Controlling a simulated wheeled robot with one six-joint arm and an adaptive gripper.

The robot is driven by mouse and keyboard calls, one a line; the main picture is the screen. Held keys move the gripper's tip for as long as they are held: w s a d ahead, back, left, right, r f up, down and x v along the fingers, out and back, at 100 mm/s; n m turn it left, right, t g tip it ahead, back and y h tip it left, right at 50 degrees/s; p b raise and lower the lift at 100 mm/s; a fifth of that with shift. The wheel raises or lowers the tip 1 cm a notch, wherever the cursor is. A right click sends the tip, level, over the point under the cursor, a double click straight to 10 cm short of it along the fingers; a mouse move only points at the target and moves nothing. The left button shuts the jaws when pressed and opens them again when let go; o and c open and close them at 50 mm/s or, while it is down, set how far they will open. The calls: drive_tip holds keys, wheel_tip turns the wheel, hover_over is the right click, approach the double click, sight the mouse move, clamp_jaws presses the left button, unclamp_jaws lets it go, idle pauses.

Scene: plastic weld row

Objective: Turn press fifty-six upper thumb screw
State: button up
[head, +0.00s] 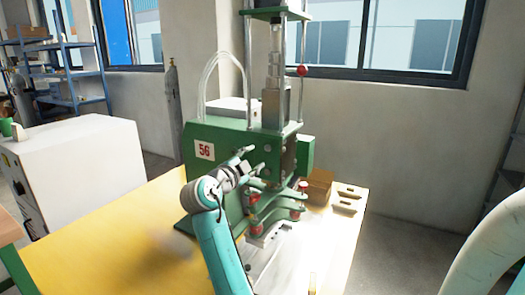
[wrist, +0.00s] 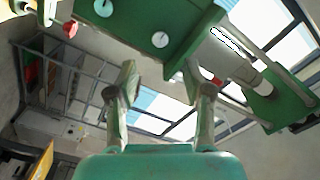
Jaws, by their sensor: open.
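The green press (head: 230,135) marked 56 stands on the yellow table, with a pale round screw head (head: 267,147) on its side. In the wrist view two pale round heads show on the green body (wrist: 185,20), one upper left (wrist: 103,8) and one nearer the middle (wrist: 160,39). I cannot tell which of them is the upper thumb screw. My gripper (head: 248,159) is close beside the press body. In the wrist view its fingers (wrist: 160,80) are spread with nothing between them, and the heads lie beyond the fingertips.
Red knobs (head: 252,200) sit on the press's lower arms, below my gripper. A red ball (head: 302,70) is high on its column. A brown box (head: 319,186) stands on the table behind the press. The yellow table top (head: 120,235) is clear at left.

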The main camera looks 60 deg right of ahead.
sight(267, 149)
drive_tip(key=d, duration=0.8)
drive_tip(key=shift+w, duration=0.35)
clamp_jaws()
